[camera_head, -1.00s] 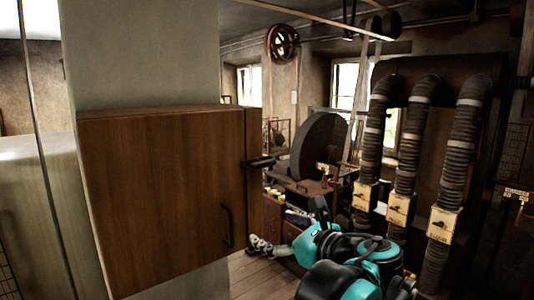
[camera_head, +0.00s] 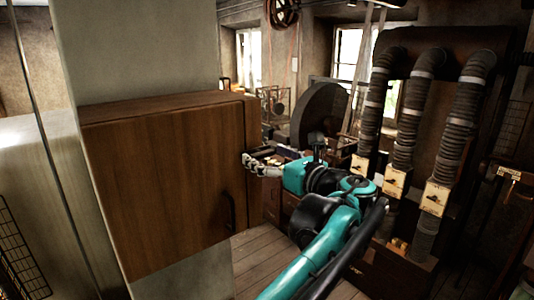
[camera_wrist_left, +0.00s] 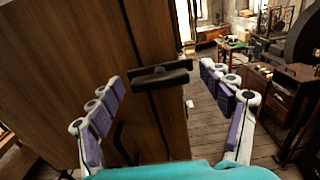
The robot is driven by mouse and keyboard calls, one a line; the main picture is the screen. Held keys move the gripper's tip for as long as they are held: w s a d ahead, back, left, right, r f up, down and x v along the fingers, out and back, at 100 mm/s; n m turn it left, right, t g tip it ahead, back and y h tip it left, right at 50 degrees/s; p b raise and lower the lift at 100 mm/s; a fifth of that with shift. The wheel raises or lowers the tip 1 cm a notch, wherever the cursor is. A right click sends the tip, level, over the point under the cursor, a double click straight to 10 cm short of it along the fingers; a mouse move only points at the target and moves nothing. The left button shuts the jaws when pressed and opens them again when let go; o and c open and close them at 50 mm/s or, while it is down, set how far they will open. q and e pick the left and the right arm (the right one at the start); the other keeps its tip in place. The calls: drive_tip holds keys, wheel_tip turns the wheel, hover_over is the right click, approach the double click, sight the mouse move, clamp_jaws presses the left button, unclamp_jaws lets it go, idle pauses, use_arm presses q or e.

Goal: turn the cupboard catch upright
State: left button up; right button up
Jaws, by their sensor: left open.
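The brown wooden cupboard (camera_head: 165,185) hangs on the pale column with its door closed. Its dark catch (camera_wrist_left: 160,76) lies roughly horizontal across the door's edge, in the middle of the left wrist view. In the head view the catch (camera_head: 264,152) is partly hidden by my left gripper (camera_head: 250,165). My left gripper is open, with one row of finger pads on each side of the catch in the wrist view. I see no clear contact between fingers and catch. My right gripper is not in view.
A dark door handle (camera_head: 230,212) sits low on the cupboard door. A large grinding wheel (camera_head: 318,115) and workbench stand behind my arm. Ribbed hoses (camera_head: 418,110) with switch boxes are at the right. Wooden floor (camera_head: 258,262) shows below the cupboard.

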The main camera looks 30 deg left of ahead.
use_arm(q)
drive_tip(key=c, duration=1.2)
drive_tip(key=shift+o, duration=0.2)
drive_tip(key=shift+n, duration=0.4)
drive_tip(key=n, duration=0.3)
drive_tip(key=shift+s+n, duration=0.1)
drive_tip(key=shift+n, duration=0.2)
drive_tip(key=n+b, duration=0.1)
drive_tip(key=n, duration=0.3)
drive_tip(key=shift+n, duration=0.3)
drive_tip(key=n, duration=0.4)
drive_tip(key=shift+s+f+n, duration=0.1)
drive_tip(key=shift+n, duration=0.2)
drive_tip(key=shift+n+b, duration=0.3)
drive_tip(key=shift+n, duration=1.9)
drive_tip(key=shift+f, duration=0.1)
